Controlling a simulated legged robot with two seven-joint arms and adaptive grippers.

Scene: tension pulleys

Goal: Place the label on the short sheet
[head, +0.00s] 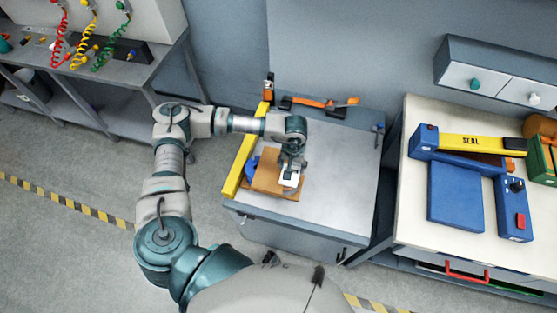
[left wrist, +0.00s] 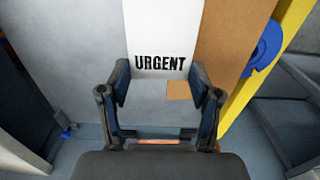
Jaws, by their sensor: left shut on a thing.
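The white label (left wrist: 163,35) reads "URGENT" in the left wrist view. It also shows as a small white piece (head: 289,179) below my gripper in the head view. My left gripper (head: 291,165) is shut on the label, whose lower end lies between the fingertips (left wrist: 166,84). The brown sheet (head: 266,178) lies on the grey worktable near its front left corner, and the label is over its right part. The brown sheet (left wrist: 222,40) shows right of the label in the left wrist view. I cannot tell if the label touches the sheet. My right gripper is out of view.
A yellow bar (head: 241,160) runs along the left edge of the grey worktable (head: 340,170), beside a blue round part (head: 251,166). Orange-handled tools (head: 318,102) lie at the back. A blue sealing machine (head: 457,190) stands on the right bench. The worktable's right half is clear.

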